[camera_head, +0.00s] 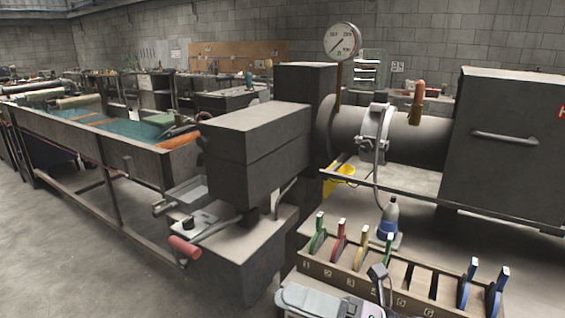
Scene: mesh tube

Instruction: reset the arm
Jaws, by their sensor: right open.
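My right arm (312,301) comes in at the bottom edge, right of the middle. My right gripper (379,278) is at its upper end, small and dark, just in front of the numbered wooden rack (340,279). The gripper is open, and I see nothing held in it. Its fingertips are hard to make out against the rack. My left arm and left gripper are not in view.
The rack holds several discs with green, red, yellow and blue handles; some slots are empty. Behind it stand a bottle (389,218) and a large grey machine (262,135) with a round gauge (342,42). A long water tank (110,135) is at left. The left floor is clear.

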